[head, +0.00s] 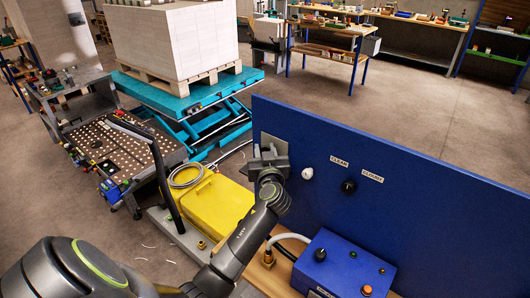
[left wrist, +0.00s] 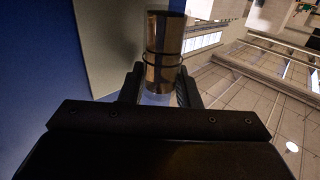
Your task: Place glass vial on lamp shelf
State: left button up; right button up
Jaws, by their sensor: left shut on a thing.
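My left gripper (head: 268,155) is raised in front of the left end of the blue upright panel (head: 420,205). In the left wrist view its fingers (left wrist: 161,88) are shut on the glass vial (left wrist: 164,50), a shiny amber-brown cylinder with dark bands. The vial stands out beyond the fingertips; I cannot make it out in the head view. A pale grey plate (head: 273,141) on the panel is partly behind the gripper, and it also shows in the left wrist view (left wrist: 108,40). I cannot make out a lamp shelf, which may be hidden by the gripper. My right gripper is out of view.
A blue control box (head: 343,265) stands below. A yellow case (head: 217,205) lies left of my arm. A teal lift table (head: 187,105) bears palletised stacks behind.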

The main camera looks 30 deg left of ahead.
pick_arm(q)
jog(key=shift+f, duration=0.65)
jog(key=o, duration=0.5)
jog(key=shift+f, duration=0.15)
jog(key=shift+o, duration=0.9)
